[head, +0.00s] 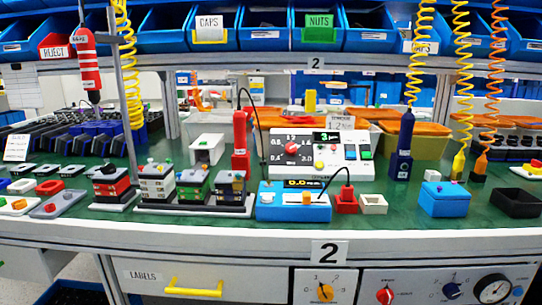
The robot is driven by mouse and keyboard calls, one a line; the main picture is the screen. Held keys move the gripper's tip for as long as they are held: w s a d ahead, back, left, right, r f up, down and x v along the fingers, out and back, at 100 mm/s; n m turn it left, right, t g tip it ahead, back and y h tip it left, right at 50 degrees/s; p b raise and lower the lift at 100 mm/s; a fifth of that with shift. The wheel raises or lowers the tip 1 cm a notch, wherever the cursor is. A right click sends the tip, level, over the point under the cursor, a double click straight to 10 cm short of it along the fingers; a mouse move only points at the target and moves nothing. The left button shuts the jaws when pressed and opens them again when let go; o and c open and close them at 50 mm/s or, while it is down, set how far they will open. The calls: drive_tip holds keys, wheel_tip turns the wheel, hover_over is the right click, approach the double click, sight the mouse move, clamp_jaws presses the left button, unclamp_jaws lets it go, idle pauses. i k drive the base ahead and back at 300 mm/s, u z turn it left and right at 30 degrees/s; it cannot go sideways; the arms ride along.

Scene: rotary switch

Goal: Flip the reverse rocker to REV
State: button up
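No rocker marked REV can be made out for certain in the head view; small lettering is unreadable at this size. A white control box (320,158) stands on the green bench. It has a red dial (292,147), a small green display (326,136), and a teal switch (351,152) beside a green one (365,152). Whether either is the reverse rocker, and which way it is tipped, I cannot tell. A blue box (290,202) with a lit display and an orange part stands in front of it. My gripper is not in view.
The bench apron below holds a yellow rotary knob (325,292), a red knob (385,295), a blue knob (452,290) and a gauge (493,289). Stacked blocks (158,182) stand left. Coiled hoses and tools hang above. Some green bench (400,212) is clear near the front edge.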

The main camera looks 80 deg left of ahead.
sight(350, 148)
drive_tip(key=u, duration=2.5)
drive_tip(key=k, duration=0.65)
drive_tip(key=z, duration=0.4)
drive_tip(key=i, duration=1.55)
drive_tip(key=u, duration=0.45)
